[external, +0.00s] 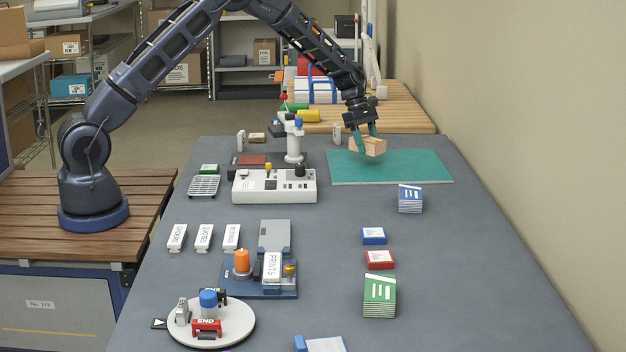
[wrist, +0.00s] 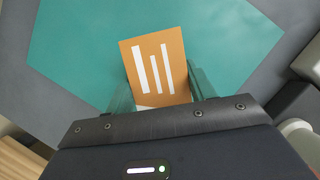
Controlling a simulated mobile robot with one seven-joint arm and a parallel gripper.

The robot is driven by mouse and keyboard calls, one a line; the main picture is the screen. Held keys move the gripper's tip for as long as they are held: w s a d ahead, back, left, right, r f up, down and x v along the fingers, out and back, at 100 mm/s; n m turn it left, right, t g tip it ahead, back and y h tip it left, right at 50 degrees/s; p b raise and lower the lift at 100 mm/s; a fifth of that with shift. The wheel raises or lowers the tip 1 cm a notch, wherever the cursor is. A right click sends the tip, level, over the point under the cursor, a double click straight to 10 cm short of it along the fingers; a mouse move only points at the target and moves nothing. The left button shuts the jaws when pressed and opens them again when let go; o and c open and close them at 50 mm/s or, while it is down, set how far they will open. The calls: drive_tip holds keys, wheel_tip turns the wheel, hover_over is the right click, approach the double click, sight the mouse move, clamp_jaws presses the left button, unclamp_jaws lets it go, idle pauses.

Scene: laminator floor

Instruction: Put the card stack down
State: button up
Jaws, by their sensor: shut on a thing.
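The card stack (external: 372,147) has an orange top with white bars, seen clearly in the wrist view (wrist: 157,65). My gripper (external: 367,142) is shut on it, with a green finger on each side. The stack is over the far part of the green mat (external: 400,172). I cannot tell whether its underside touches the mat or hangs just above it. The mat also fills much of the wrist view (wrist: 75,50) and is bare around the stack.
A blue card stack (external: 410,198) stands just in front of the mat, with a green stack (external: 379,296) nearer. A white machine with a post (external: 274,186) stands left of the mat. A wooden table (external: 400,108) lies behind. The right wall runs along the table.

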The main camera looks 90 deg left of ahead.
sight(367, 153)
drive_tip(key=shift+f, duration=1.85)
drive_tip(key=shift+f, duration=0.15)
drive_tip(key=o, duration=1.1)
